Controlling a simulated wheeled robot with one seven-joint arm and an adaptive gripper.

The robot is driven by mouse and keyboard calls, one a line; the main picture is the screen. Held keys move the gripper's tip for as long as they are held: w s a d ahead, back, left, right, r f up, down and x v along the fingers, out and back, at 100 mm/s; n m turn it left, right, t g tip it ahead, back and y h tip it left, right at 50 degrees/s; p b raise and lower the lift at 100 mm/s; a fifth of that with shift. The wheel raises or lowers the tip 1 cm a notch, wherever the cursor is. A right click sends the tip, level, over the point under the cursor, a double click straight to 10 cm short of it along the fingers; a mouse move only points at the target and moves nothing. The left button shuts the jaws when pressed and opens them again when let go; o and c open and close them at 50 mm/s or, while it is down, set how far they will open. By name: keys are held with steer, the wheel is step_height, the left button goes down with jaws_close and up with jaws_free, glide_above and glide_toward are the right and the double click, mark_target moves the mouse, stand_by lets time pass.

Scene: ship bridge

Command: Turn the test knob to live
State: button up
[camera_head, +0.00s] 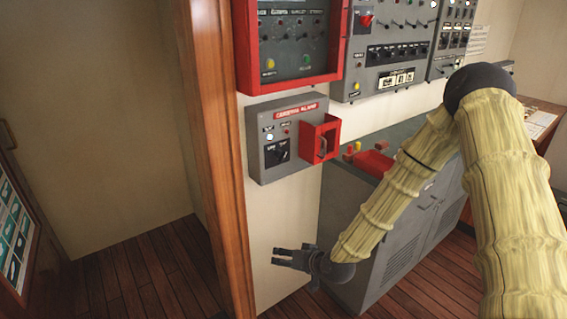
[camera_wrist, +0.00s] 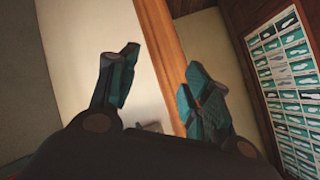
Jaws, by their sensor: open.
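A grey general alarm box (camera_head: 287,137) with a red label strip is mounted on the cream wall panel in the head view. Its black knob (camera_head: 277,153) sits at the lower left of its face, below a small white light. A red open-fronted guard (camera_head: 320,140) is on its right side. I cannot read the knob's markings or setting. My gripper (camera_head: 284,257) is open and empty, well below the box and apart from it. In the wrist view my gripper (camera_wrist: 160,85) has its two fingers spread, and neither box nor knob can be made out there.
A wooden post (camera_head: 217,160) stands left of the box. A red-framed panel (camera_head: 290,45) hangs above it, and grey switch panels (camera_head: 390,50) are to the right. A grey cabinet (camera_head: 400,225) stands below right. A chart board (camera_wrist: 285,75) shows in the wrist view.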

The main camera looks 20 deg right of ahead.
steer(key=w+d+r+t+b, duration=0.2)
steer(key=w+d+r+t, duration=0.25)
steer(key=w+r, duration=0.65)
steer(key=t+y, duration=0.1)
steer(key=t, duration=0.2)
glide_toward(284, 157)
steer(key=w, duration=0.1)
steer(key=shift+m+g, duration=0.25)
steer(key=shift+m, duration=0.05)
steer(key=shift+p+x, duration=0.8)
steer(key=shift+x, duration=4.05)
steer(key=shift+r, duration=0.15)
steer(key=c, duration=1)
